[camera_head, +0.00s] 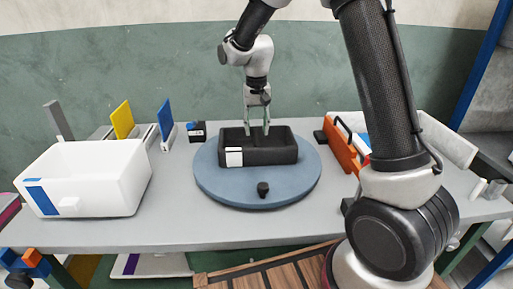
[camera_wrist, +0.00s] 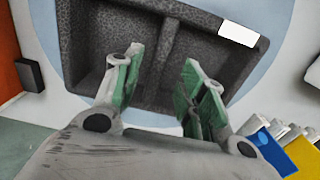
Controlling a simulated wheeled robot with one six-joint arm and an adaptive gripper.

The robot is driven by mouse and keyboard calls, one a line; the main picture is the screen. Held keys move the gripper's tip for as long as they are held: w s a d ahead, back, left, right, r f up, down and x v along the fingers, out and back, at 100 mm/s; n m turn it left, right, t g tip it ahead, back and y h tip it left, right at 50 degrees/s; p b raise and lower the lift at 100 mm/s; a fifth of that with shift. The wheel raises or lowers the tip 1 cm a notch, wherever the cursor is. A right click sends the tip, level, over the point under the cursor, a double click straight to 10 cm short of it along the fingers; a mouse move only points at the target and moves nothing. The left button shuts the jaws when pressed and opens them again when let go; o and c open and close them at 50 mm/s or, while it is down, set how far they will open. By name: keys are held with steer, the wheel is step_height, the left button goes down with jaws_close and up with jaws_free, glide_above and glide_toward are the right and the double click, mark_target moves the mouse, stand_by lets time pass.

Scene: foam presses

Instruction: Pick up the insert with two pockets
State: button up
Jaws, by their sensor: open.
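The dark grey foam insert (camera_head: 272,154) lies on a round blue turntable (camera_head: 215,185). It has two pockets split by a divider, and a white label on its near side. In the wrist view the insert (camera_wrist: 95,40) fills the upper part, with the divider (camera_wrist: 165,55) running between my fingers. My gripper (camera_head: 257,130) points down at the insert's far side, open and empty. In the wrist view its green-padded fingers (camera_wrist: 162,68) are apart, one over each side of the divider. I cannot tell whether the fingertips are inside the pockets or touching anything.
A white bin (camera_head: 95,180) stands on the table's left. Yellow (camera_head: 122,119) and blue (camera_head: 165,118) upright panels stand behind it. A small black knob (camera_head: 263,189) sits on the turntable's near part. An orange holder (camera_head: 345,150) is to the right. The front-centre tabletop is clear.

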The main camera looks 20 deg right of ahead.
mark_target(257, 136)
steer(key=f, duration=0.5)
steer(key=shift+w+d+f, duration=0.1)
steer(key=shift+w+f, duration=0.05)
steer(key=shift+w, duration=0.2)
jaws_close()
